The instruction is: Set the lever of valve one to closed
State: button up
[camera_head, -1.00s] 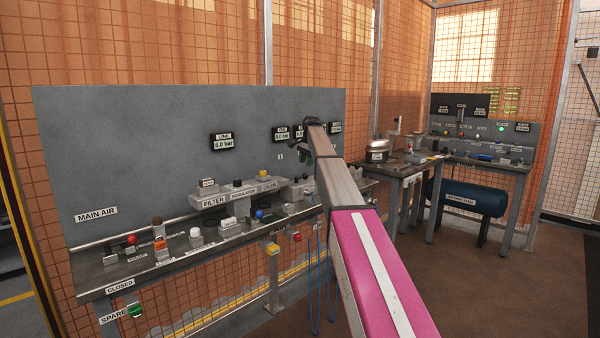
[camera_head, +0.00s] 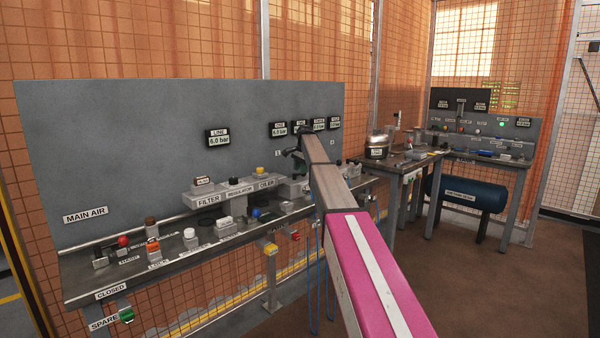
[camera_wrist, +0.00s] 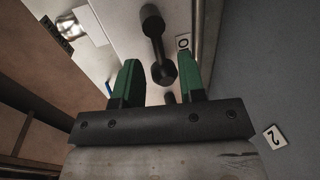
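In the wrist view a black lever (camera_wrist: 157,42) with a round knob at its near end lies on a pale surface. Its knob sits between and just past the two green fingertips of my gripper (camera_wrist: 160,80). The fingers are apart, with a gap visible on both sides of the knob, and hold nothing. A small "O" label (camera_wrist: 183,42) is beside the lever. In the head view my arm hides most of this spot.
The grey bench (camera_head: 90,285) carries a red knob (camera_head: 123,241), an orange-topped part and filter units (camera_head: 208,199). A grey back panel (camera_head: 120,140) with pressure displays stands behind. A second bench with a blue tank (camera_head: 466,194) is at right. The floor at right is clear.

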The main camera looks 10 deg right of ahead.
jog(key=shift+w+a+f, duration=0.1)
jog(key=shift+f, duration=0.65)
grip_shut()
